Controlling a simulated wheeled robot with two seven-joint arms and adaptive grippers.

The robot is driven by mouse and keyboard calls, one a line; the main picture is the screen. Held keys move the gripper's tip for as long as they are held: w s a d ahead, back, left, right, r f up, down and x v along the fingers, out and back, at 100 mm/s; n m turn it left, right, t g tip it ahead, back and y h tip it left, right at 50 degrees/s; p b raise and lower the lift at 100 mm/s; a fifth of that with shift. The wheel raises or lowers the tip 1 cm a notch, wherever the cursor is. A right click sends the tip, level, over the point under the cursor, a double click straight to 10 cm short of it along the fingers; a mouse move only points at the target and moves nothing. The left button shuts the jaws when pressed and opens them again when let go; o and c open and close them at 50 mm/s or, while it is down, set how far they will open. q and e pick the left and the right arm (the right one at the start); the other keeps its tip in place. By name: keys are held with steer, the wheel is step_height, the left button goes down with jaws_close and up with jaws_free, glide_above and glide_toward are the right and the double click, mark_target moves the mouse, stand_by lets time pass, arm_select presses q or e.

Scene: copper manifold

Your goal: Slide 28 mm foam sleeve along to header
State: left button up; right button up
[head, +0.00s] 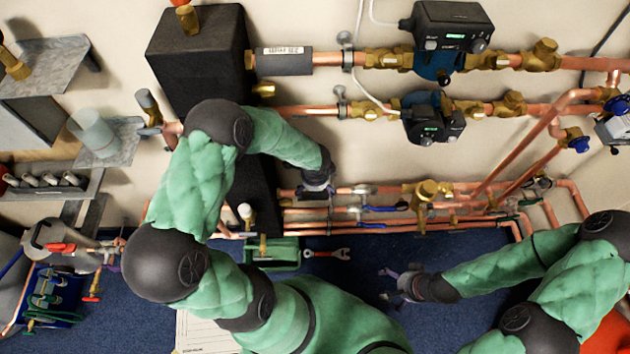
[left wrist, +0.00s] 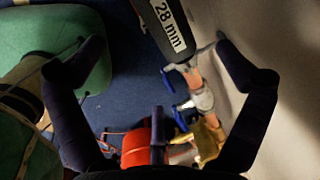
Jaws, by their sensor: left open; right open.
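A dark grey foam sleeve (head: 284,63) with a white label is around the upper copper pipe, just right of the brass fitting on the tall black block (head: 195,65), which looks like the header. My right gripper (head: 400,285) is open and empty, low above the floor.
A pipe clip (head: 347,55), brass valves and two pumps (head: 450,30) (head: 432,118) stand right of the sleeve. Lower pipes (head: 350,225) run along the wall. A green tray (head: 272,254) and a wrench (head: 327,254) lie on the blue floor. My left arm hides part of the black block.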

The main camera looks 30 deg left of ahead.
mark_target(305, 196)
arm_select(q)
steer(key=f+b, duration=0.1)
steer(key=f, duration=0.2)
steer(key=w+f+b, duration=0.1)
steer(key=f, duration=0.2)
steer(key=a+f+b, duration=0.1)
steer(key=f, duration=0.2)
steer(key=shift+w+f+b, duration=0.15)
steer(key=shift+w+b, duration=0.05)
steer(key=shift+b, duration=0.2)
steer(key=shift+d, duration=0.1)
steer(key=c, duration=1.1)
steer(key=shift+c, duration=0.2)
steer(key=shift+s+a, duration=0.2)
steer(key=shift+s+a, duration=0.15)
steer(key=shift+a, duration=0.1)
steer(key=shift+s+a+f, duration=0.1)
steer(key=shift+s+a, duration=0.6)
steer(key=shift+a, duration=0.3)
